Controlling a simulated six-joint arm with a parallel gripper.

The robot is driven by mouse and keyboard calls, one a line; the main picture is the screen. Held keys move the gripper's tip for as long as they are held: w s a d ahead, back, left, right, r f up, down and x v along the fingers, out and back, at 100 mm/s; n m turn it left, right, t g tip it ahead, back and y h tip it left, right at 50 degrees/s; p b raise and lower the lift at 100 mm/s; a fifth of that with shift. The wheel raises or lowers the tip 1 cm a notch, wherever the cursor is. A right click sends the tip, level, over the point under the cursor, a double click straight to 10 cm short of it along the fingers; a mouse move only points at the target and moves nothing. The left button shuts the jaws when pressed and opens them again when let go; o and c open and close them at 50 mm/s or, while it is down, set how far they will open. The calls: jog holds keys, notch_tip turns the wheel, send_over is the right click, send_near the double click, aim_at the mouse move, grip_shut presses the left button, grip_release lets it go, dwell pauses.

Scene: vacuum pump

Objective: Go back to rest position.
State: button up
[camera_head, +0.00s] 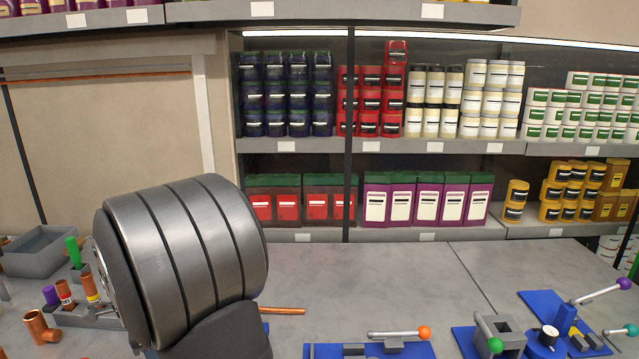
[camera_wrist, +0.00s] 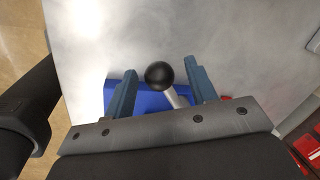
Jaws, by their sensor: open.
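My gripper (camera_wrist: 163,71) shows in the wrist view with its two blue-grey fingers spread apart. A black ball knob (camera_wrist: 159,75) on a pale metal lever (camera_wrist: 175,97) appears between the fingers, with visible gaps on both sides. I cannot tell how far below the fingertips the knob lies. A blue base plate (camera_wrist: 150,101) lies under the lever, partly hidden by my gripper. In the head view my own large grey arm link fills the lower left, and my gripper is hidden.
In the head view, blue-based lever fixtures with an orange knob (camera_head: 424,333), a green knob (camera_head: 495,345) and a purple knob (camera_head: 624,284) stand at the front right. A copper pipe (camera_head: 283,311) lies beside my arm. A grey bin (camera_head: 42,252) stands left. The table's middle back is clear.

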jog(key=shift+s+d+r+n, duration=0.15)
jog(key=shift+s+d+n, duration=0.35)
jog(key=shift+n, duration=0.1)
jog(key=o, duration=1)
jog(key=shift+o, duration=0.3)
jog(key=shift+w+r, duration=0.1)
jog(key=shift+r, duration=0.05)
jog(key=w+d+r+n+g, duration=0.1)
jog(key=w+r+n, duration=0.1)
jog(key=r+n, duration=0.55)
jog(key=w+d+r+n+g, duration=0.1)
jog(key=w+d+r+n, duration=0.2)
jog(key=r, duration=0.8)
notch_tip(320, 180, down, 10)
jog(key=a, duration=0.1)
jog(key=shift+s+a+r+n+h, duration=0.2)
jog(key=shift+s+n+h, duration=0.1)
jog(key=shift+s+n, duration=0.1)
